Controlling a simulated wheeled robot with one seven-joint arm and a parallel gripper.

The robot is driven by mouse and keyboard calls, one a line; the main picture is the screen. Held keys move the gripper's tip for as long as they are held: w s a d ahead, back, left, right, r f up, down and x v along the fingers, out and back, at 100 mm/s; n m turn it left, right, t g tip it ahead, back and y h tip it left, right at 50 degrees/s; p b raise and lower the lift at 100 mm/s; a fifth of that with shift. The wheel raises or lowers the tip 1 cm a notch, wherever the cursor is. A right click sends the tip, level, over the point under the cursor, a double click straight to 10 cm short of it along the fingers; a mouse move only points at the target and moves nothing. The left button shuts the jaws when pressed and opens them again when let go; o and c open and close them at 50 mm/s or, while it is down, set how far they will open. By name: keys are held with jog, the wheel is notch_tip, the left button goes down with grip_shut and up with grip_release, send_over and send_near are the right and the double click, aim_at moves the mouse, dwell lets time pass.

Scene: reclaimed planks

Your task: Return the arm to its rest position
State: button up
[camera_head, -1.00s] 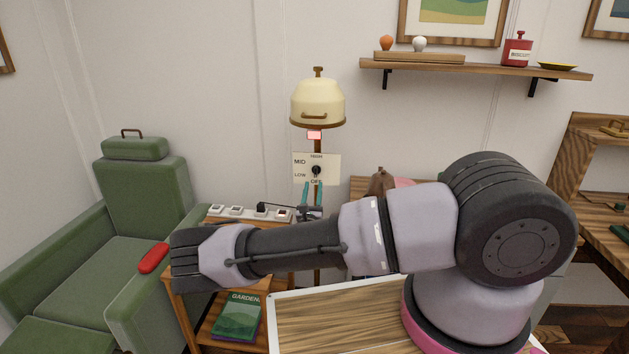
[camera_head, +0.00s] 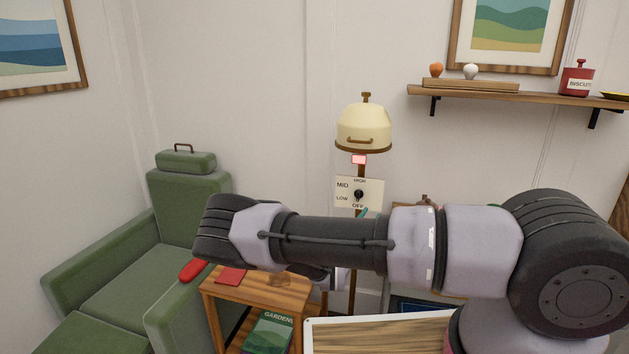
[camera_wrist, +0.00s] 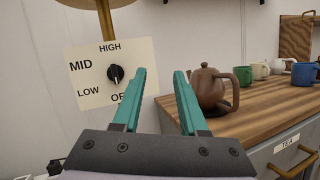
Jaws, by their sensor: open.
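My gripper (camera_wrist: 161,73) is open, its two teal fingers apart with nothing between them in the wrist view. In the head view my arm stretches across the middle and hides most of the gripper; only a bit of teal shows above the forearm. A lamp with a cream shade (camera_head: 363,127) stands behind the arm. Its dial panel (camera_head: 372,187) reads HIGH, MID, LOW, OFF. In the wrist view the black dial knob (camera_wrist: 115,75) is left of the fingers and looks apart from them. A brown teapot (camera_wrist: 209,88) sits right of the fingers.
A green armchair (camera_head: 187,205) is at left, with a red object (camera_head: 193,270) on its arm. A wooden side table (camera_head: 285,292) stands below my arm. A wall shelf (camera_head: 475,93) is at upper right. Several mugs stand on the wooden counter (camera_wrist: 265,104).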

jog(key=s+d+r+m+g+y, duration=0.1)
jog(key=s+d+r+m+g, duration=0.45)
jog(key=m+g, duration=0.4)
jog(key=s+d+r+m+g+y, duration=0.1)
jog(key=s+d+r+m+g, duration=0.3)
jog(key=s+r+m+g, duration=0.4)
jog(key=s+a+r+m+t+y, duration=0.2)
jog(key=s+r+m+y, duration=0.2)
jog(key=r, duration=0.4)
jog(key=s+a+r+m+t+y, duration=0.1)
jog(key=s+r+m+t+y, duration=0.2)
jog(key=s+r, duration=0.3)
jog(key=s+a+r+m+t+y, duration=0.2)
jog(key=s+r+m+y, duration=0.3)
jog(key=r, duration=0.7)
jog(key=shift+s+a+r+t+y, duration=0.25)
jog(key=shift+s+a+t+y, duration=0.1)
jog(key=shift+s+y, duration=0.2)
jog(key=shift+d, duration=0.1)
